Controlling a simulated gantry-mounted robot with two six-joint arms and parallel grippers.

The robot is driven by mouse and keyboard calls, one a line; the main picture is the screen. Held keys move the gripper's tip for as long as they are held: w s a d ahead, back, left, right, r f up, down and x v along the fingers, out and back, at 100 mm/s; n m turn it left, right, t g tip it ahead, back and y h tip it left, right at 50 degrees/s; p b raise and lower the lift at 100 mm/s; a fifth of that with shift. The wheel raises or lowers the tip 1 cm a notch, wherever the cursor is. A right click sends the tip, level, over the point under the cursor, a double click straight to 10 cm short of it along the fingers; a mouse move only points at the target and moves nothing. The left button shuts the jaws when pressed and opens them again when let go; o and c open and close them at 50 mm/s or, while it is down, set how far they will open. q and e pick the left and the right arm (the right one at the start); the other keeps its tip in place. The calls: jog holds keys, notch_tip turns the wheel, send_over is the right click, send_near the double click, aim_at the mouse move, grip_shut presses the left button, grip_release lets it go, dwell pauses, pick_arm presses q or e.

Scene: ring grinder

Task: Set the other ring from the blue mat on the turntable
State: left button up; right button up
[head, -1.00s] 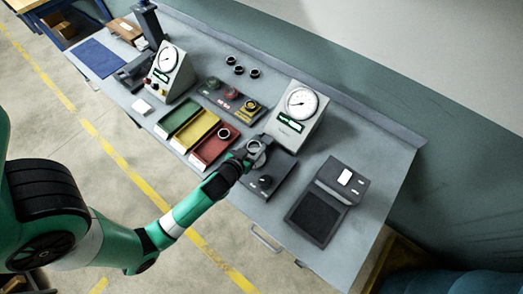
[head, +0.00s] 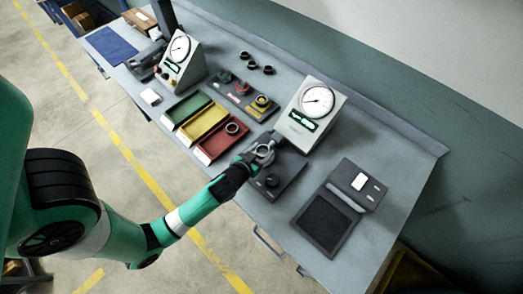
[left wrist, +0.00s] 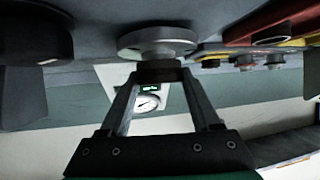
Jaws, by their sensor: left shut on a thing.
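The blue mat (head: 108,44) lies at the far left of the bench, with no ring visible on it. My left gripper (head: 262,153) is at the turntable, on the dark unit (head: 288,176) in front of the right gauge. In the left wrist view, which looks upside down, my left gripper (left wrist: 158,76) is shut on a dark ring (left wrist: 158,70). The ring is right at the pale turntable disc (left wrist: 158,38); I cannot tell whether it rests on it. In the head view the gripper partly hides the disc. My right gripper is not in view.
Green, yellow and red trays (head: 222,143) stand left of the gripper; a ring (head: 232,128) lies in the red one. The right gauge box (head: 312,118) stands close behind. A black scale-like device (head: 328,222) is at right. Three small dark rings (head: 252,65) lie at the back.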

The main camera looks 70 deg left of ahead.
pick_arm(q)
jog(key=shift+f, duration=0.35)
jog(key=o, duration=1.5)
jog(key=shift+o, duration=0.2)
jog(key=v, duration=1.1)
jog(key=shift+s+r+p, duration=0.2)
jog(key=shift+s+p, duration=0.05)
jog(key=shift+p, duration=0.05)
jog(key=shift+w+d, duration=0.1)
